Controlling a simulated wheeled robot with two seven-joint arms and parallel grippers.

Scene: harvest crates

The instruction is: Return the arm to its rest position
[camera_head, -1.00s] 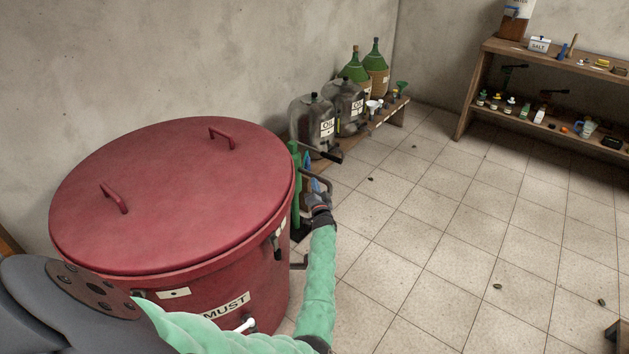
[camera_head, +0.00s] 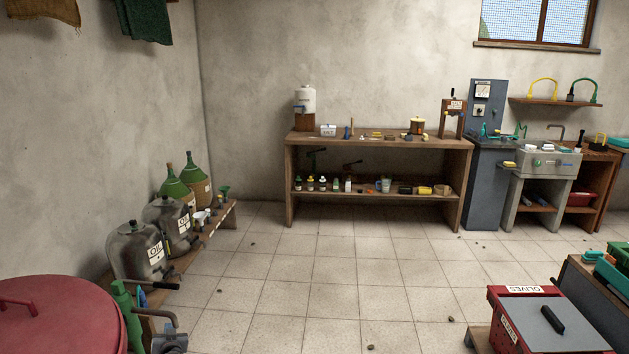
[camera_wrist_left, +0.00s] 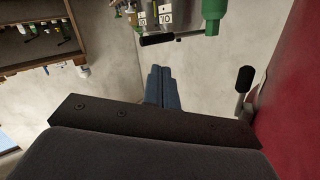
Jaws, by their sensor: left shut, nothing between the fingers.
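My left gripper (camera_head: 169,341) shows at the bottom edge of the head view, just right of the red lidded vat (camera_head: 60,318). Its arm is below the frame. In the left wrist view the two fingers (camera_wrist_left: 162,88) lie together, shut, with nothing between them. The red vat wall (camera_wrist_left: 296,85) fills the right side of that view, apart from the fingers. My right gripper is not in view.
A low bench by the left wall holds oil containers (camera_head: 135,250) and green demijohns (camera_head: 176,190). A shelf unit (camera_head: 375,145) and a sink (camera_head: 542,165) stand at the back. A red olives crate (camera_head: 505,330) is at lower right. The tiled floor (camera_head: 320,290) between is mostly clear.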

